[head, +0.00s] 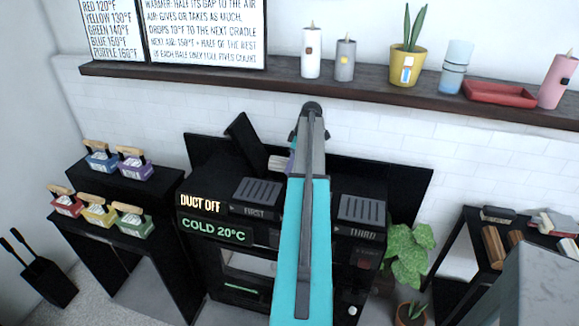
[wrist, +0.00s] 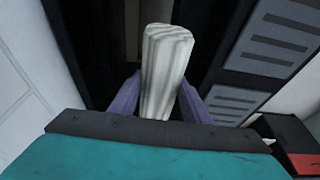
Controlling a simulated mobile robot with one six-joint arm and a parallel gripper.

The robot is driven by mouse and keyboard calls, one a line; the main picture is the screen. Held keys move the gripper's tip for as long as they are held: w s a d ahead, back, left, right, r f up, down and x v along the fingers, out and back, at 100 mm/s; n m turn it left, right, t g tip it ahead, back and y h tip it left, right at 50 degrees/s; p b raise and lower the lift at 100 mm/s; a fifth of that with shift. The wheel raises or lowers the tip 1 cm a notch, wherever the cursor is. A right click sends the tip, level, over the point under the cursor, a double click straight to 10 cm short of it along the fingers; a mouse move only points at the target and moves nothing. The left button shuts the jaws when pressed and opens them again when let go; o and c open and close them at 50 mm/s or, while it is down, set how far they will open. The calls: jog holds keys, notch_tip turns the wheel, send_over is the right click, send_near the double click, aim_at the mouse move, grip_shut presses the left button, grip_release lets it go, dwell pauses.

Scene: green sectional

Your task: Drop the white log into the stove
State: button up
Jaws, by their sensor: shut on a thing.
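The white log (wrist: 162,72) is pale and ridged, and it stands out from between my purple fingers in the wrist view. My gripper (wrist: 160,102) is shut on it. In the head view a small part of the log (head: 280,163) shows left of my arm, beside my gripper (head: 291,160). The black stove (head: 213,172) is below, with a dark flap (head: 248,140) raised at its back. In the wrist view the log is over a dark gap beside slotted panels. My arm hides the stove's middle.
A display (head: 214,231) reads "COLD 20°C". Colored boxes with wooden handles (head: 100,158) stand on black stands at left. A shelf (head: 200,79) with candles and a plant runs above. A green plant (head: 408,252) and a black rack (head: 462,237) are at right.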

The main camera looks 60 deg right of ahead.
jog(key=shift+w+d+f, duration=0.2)
jog(key=shift+d, duration=0.35)
jog(key=shift+w+d+f, duration=0.15)
jog(key=shift+d, duration=0.4)
jog(key=shift+f+b, duration=0.7)
jog(key=shift+f, duration=0.65)
jog(key=o, duration=1.4)
jog(key=shift+r, duration=0.15)
